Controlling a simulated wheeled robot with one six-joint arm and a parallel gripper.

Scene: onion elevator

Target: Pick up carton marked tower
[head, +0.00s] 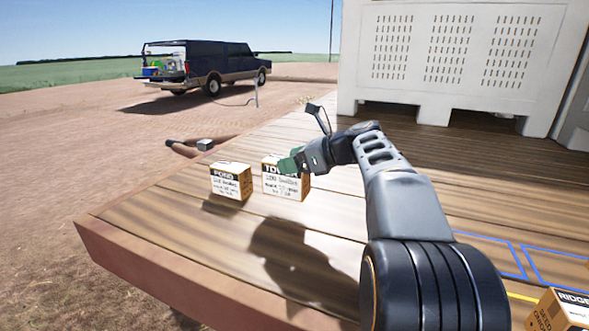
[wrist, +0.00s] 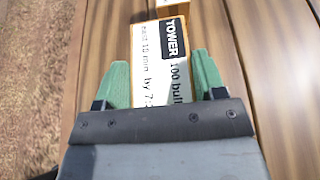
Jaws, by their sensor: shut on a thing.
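The carton marked TOWER (head: 283,184) is a small tan box with a white label and a black name band. It stands upright on the wooden deck, near its left edge. In the wrist view the TOWER carton (wrist: 157,65) lies between the two green fingers. My gripper (head: 292,162) is at the carton's top right in the head view and hides part of its label. In the wrist view my gripper (wrist: 162,80) is shut on the carton, one finger on each side. I cannot tell whether the carton is clear of the deck.
A similar carton marked POGO (head: 231,181) stands just left of the TOWER carton. A RIDGE carton (head: 562,312) is at the lower right, by blue and yellow floor lines. A large white bin (head: 460,60) stands at the back. The deck (head: 180,215) drops off at left.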

